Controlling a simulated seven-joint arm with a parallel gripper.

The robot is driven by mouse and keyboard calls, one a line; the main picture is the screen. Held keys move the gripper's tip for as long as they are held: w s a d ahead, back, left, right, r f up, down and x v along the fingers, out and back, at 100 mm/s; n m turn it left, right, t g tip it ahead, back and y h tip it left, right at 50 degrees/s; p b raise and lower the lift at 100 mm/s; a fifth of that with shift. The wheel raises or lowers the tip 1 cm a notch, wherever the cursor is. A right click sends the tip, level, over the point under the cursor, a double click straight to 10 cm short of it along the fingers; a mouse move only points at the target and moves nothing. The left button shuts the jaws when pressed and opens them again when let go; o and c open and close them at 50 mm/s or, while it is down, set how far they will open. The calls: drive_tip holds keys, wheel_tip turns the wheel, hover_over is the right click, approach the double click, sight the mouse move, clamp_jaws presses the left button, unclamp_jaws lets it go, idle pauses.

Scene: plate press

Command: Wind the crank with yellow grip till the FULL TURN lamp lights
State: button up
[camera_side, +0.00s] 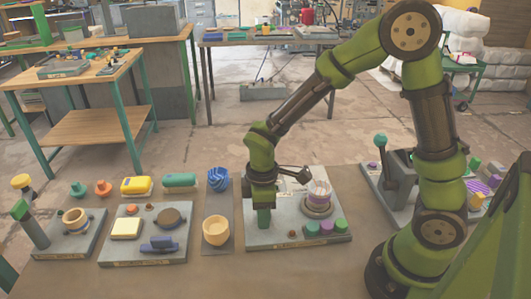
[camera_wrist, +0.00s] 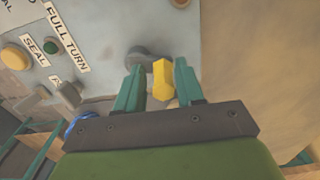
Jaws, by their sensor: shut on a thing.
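The yellow grip (camera_wrist: 163,84) of the crank stands between my two teal fingers in the wrist view. My gripper (camera_wrist: 159,68) is shut on it. The grey crank hub (camera_wrist: 141,57) shows just beyond the fingertips on the grey panel. The FULL TURN label (camera_wrist: 68,38) is at the upper left, with a small dark green lamp (camera_wrist: 50,47) beside it that looks unlit. In the side view my gripper (camera_side: 263,218) points down at the left part of the press panel (camera_side: 285,240) and hides the crank and grip.
On the same panel stand a round plate stack (camera_side: 318,198) and green and purple knobs (camera_side: 326,227). A lever unit (camera_side: 395,180) stands to the right. The front of the table is bare.

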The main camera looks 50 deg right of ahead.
drive_tip(key=shift+w+a+f, duration=0.35)
drive_tip(key=shift+w+a, duration=0.05)
drive_tip(key=shift+a, duration=0.15)
drive_tip(key=shift+c, duration=0.3)
drive_tip(key=shift+w, duration=0.2)
drive_tip(key=shift+o, duration=0.3)
drive_tip(key=shift+w+a+f, duration=0.1)
drive_tip(key=shift+w+a, duration=0.1)
drive_tip(key=shift+w, duration=0.4)
drive_tip(key=shift+w+a+f, duration=0.1)
drive_tip(key=shift+w+f, duration=0.1)
drive_tip(key=shift+w, duration=0.25)
drive_tip(key=o, duration=0.5)
drive_tip(key=shift+c, duration=0.2)
wheel_tip(320, 180, up, 8)
drive_tip(key=shift+d, duration=0.25)
